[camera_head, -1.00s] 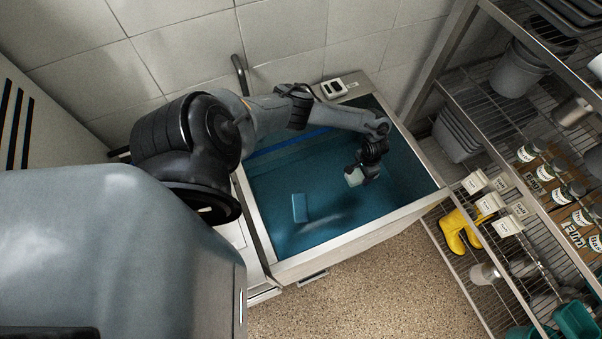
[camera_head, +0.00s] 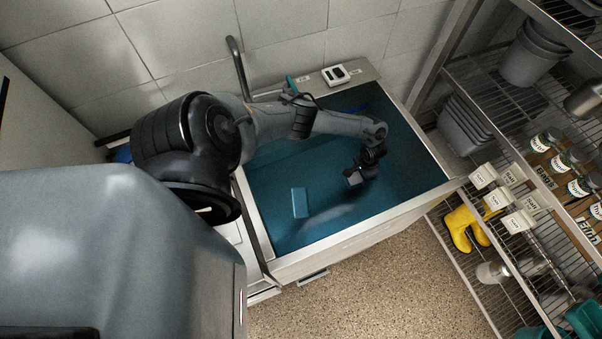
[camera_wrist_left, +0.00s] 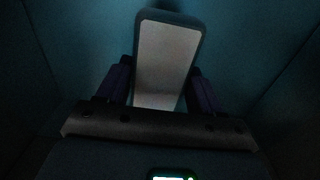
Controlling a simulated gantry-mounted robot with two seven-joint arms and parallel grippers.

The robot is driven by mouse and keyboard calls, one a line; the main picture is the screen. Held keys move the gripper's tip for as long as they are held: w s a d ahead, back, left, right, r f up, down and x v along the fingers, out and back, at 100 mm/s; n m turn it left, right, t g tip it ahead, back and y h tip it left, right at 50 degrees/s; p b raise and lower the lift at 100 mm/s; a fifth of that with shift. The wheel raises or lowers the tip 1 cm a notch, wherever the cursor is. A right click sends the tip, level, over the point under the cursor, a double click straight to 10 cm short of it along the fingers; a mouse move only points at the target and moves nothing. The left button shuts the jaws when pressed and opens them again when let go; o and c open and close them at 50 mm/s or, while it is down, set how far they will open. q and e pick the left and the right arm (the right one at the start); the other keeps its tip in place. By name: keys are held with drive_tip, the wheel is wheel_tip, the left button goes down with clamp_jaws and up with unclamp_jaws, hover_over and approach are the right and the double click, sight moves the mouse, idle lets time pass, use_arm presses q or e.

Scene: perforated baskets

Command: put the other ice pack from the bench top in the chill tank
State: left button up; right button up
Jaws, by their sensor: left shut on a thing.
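The chill tank (camera_head: 420,205) is a blue-lined basin with a pale metal rim. One blue ice pack (camera_head: 300,203) lies in its left part. My left gripper (camera_head: 357,176) reaches down inside the tank, right of that pack. It is shut on the other ice pack, a pale rounded block that shows between the two fingers in the left wrist view (camera_wrist_left: 165,62). In the head view this held pack is small and dark, partly hidden by the gripper. I cannot tell whether it touches the tank floor. My right gripper is not in view.
A small white device (camera_head: 336,75) sits on the tank's back rim, near a dark curved pipe (camera_head: 238,68). A wire shelf rack (camera_head: 480,100) with tubs and jars stands close on the right. Yellow boots (camera_head: 462,228) stand on its lower shelf.

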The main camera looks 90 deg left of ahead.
use_arm(q)
drive_tip(key=shift+f, duration=0.2)
drive_tip(key=shift+f+b, duration=0.15)
drive_tip(key=shift+b, duration=0.15)
drive_tip(key=shift+f+b, duration=0.85)
drive_tip(key=shift+f, duration=0.3)
drive_tip(key=shift+f+b, duration=1.15)
drive_tip(key=shift+f, duration=0.3)
drive_tip(key=o, duration=0.9)
drive_tip(key=shift+r, duration=0.15)
drive_tip(key=shift+r+p, duration=16.95)
drive_tip(key=shift+r, duration=3)
